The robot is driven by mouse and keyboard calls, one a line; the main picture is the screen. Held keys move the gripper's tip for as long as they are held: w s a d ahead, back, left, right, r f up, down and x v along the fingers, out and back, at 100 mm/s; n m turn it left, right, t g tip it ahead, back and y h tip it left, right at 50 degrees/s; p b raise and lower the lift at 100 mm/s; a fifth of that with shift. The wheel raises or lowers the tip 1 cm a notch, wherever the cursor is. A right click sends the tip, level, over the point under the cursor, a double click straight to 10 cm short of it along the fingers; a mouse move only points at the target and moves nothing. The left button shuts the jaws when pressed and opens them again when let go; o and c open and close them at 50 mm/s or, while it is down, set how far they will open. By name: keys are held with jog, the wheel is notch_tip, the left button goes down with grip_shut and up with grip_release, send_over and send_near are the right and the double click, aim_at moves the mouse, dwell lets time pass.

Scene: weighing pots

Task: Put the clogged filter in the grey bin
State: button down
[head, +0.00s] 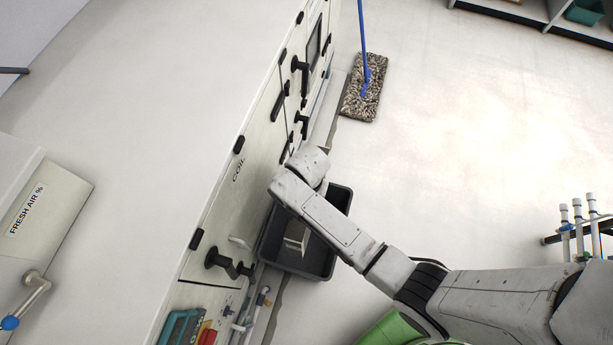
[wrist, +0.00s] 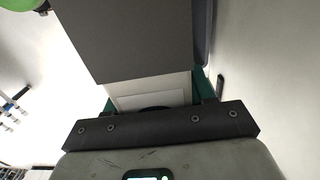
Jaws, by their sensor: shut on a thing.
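The grey bin (head: 333,262) stands on the floor against the cabinet front, under my forearm. In the wrist view my gripper (wrist: 152,98) is shut on a flat piece with a white edge (wrist: 150,90) and a broad grey face (wrist: 140,40), which I take to be the clogged filter. Green finger parts show on both sides of it. In the head view my gripper is hidden by my arm. A pale boxy thing (head: 296,237) shows within the bin's outline; I cannot tell whether it rests there or is the held filter.
The cabinet (head: 238,180) with black handles and a COIL label runs along the bin's left side. Pipes (head: 248,310) stand near the bin's front. A rack with white tubes (head: 578,225) is at right. Open floor (head: 480,140) lies between.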

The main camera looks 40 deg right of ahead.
jog(key=f+b, duration=0.6)
jog(key=f, duration=0.1)
jog(key=f+b, duration=0.6)
jog(key=f, duration=0.2)
jog(key=f+b, duration=0.6)
jog(key=f, duration=0.2)
jog(key=shift+w+f+b, duration=0.1)
jog(key=shift+w+b, duration=0.2)
jog(key=shift+c, duration=1.6)
grip_release()
notch_tip(320, 180, up, 11)
jog(key=p, duration=0.2)
jog(key=shift+d+f, duration=0.1)
